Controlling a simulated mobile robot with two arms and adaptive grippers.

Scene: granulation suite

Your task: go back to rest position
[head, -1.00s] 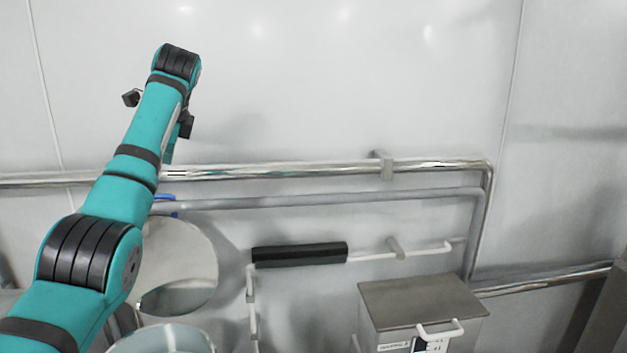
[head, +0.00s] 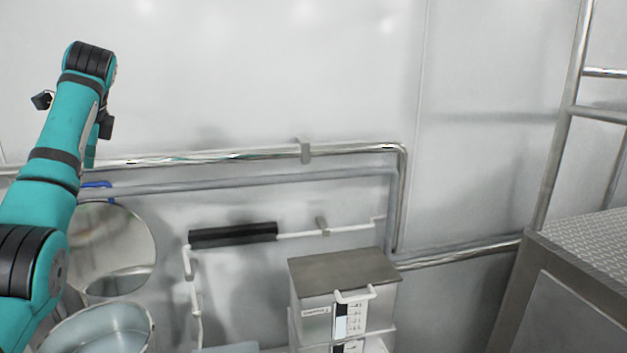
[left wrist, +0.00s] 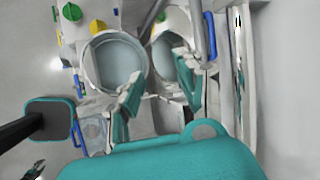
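My left arm (head: 60,140) comes in from the left and reaches up in front of the pale wall. In the head view its gripper is mostly hidden behind the forearm; a teal finger part shows just below the wrist. In the left wrist view my left gripper (left wrist: 160,78) has its two teal fingers spread apart, with nothing held between them. A round metal vessel (left wrist: 92,75) and its open round lid (left wrist: 155,62) appear beyond the fingers, apart from them.
In the head view the vessel (head: 60,335) and raised lid (head: 112,245) stand low left. Metal pipes (head: 350,150) run along the wall. A steel box (head: 345,268) stands low centre. A platform (head: 590,240) with railing (head: 565,110) is at right. The upper wall area is clear.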

